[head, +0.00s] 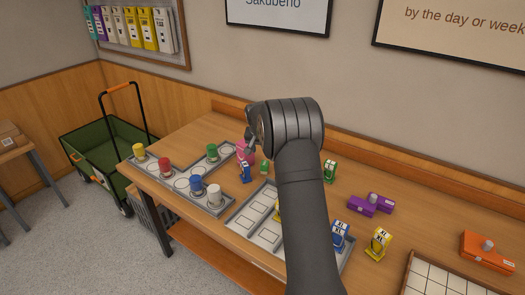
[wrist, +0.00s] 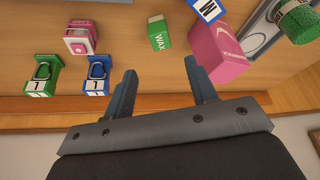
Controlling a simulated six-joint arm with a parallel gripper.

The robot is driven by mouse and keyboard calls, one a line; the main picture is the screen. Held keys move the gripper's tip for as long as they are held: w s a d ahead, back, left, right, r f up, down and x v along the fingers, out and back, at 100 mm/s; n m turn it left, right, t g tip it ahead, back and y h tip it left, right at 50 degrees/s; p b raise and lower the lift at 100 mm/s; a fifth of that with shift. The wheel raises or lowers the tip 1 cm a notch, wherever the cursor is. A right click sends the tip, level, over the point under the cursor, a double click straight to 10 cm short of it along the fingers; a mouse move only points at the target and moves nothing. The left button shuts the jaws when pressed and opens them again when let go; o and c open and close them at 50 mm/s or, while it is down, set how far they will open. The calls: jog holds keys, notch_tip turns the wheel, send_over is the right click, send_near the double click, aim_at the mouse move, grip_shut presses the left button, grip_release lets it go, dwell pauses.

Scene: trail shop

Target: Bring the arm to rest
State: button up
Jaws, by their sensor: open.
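My gripper (head: 251,142) is raised above the back of the wooden table (head: 190,138), partly hidden behind my own arm in the head view. In the wrist view my gripper (wrist: 162,84) has its two dark fingers well apart, with nothing between them. Beyond the fingertips, and apart from them, are a green wax block (wrist: 160,34) and a larger pink block (wrist: 217,52). The pink block also shows close by the gripper in the head view (head: 243,156).
A grey tray with coloured cylinders (head: 218,210) lies left, a compartment tray (head: 238,221) in the middle. Purple (head: 370,203) and orange (head: 487,254) packs and a yellow tag (head: 379,243) stand right. A wall runs behind the table; a green cart (head: 100,145) stands left.

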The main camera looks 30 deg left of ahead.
jog(key=x, duration=1.1)
jog(key=shift+w+f, duration=0.2)
jog(key=shift+f, duration=0.1)
jog(key=shift+w+a, duration=0.1)
jog(key=shift+w, duration=0.05)
jog(key=shift+r, duration=1.75)
